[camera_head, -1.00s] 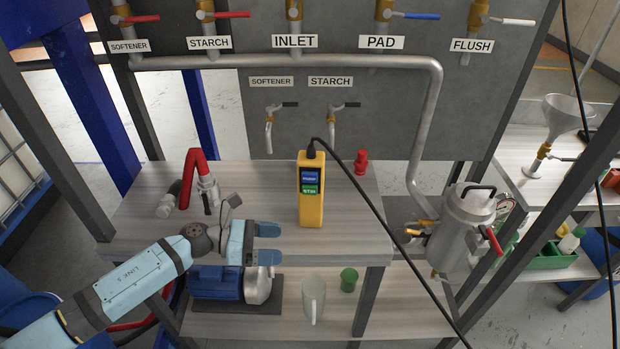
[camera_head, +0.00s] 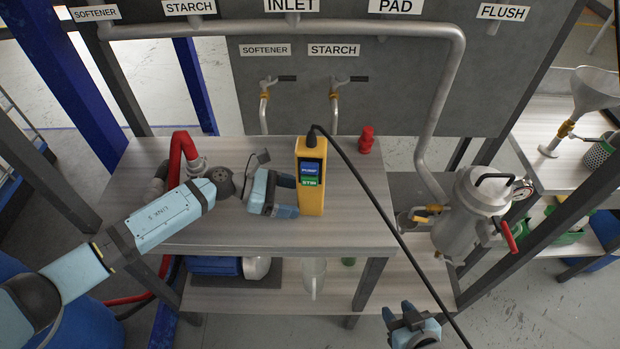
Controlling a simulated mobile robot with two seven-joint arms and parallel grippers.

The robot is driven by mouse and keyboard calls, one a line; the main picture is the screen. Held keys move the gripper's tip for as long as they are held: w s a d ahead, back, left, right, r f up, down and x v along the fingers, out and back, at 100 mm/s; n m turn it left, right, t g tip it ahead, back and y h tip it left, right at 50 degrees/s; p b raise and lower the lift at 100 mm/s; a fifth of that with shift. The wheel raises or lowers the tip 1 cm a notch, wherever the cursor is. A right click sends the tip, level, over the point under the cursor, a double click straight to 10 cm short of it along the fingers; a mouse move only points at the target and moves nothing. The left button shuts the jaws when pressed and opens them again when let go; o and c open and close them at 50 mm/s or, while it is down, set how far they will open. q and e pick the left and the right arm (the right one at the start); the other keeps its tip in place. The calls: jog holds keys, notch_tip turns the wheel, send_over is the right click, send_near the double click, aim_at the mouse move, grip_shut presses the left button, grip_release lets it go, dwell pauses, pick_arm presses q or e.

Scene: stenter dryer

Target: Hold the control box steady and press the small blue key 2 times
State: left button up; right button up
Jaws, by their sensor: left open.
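The yellow control box (camera_head: 312,202) stands upright on the upper shelf of the bench, with a black cable from its top. On its front are a blue key (camera_head: 311,169) and a green key (camera_head: 311,181) below it. My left gripper (camera_head: 291,196) is open, pointing right, with its fingertips close to the box's left side. I cannot tell whether they touch it. My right gripper (camera_head: 408,318) is at the bottom edge, in front of and below the bench, well away from the box. Whether its jaws are apart is unclear.
A red bottle (camera_head: 366,140) stands behind the box to the right. A red hose (camera_head: 181,150) is at the left of the bench (camera_head: 232,232). The black cable (camera_head: 372,202) hangs toward the front right. A metal canister (camera_head: 468,214) stands at the right.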

aim_at(306, 199)
pick_arm(q)
jog(key=shift+b+x, duration=0.8)
jog(key=shift+x, duration=0.4)
jog(key=shift+b+x, duration=0.3)
jog(key=shift+x, duration=0.5)
pick_arm(e)
jog(key=shift+w+d+f, duration=0.1)
jog(key=shift+w+f, duration=0.05)
jog(key=shift+f, duration=0.8)
pick_arm(q)
jog(key=c, duration=0.7)
pick_arm(e)
grip_shut()
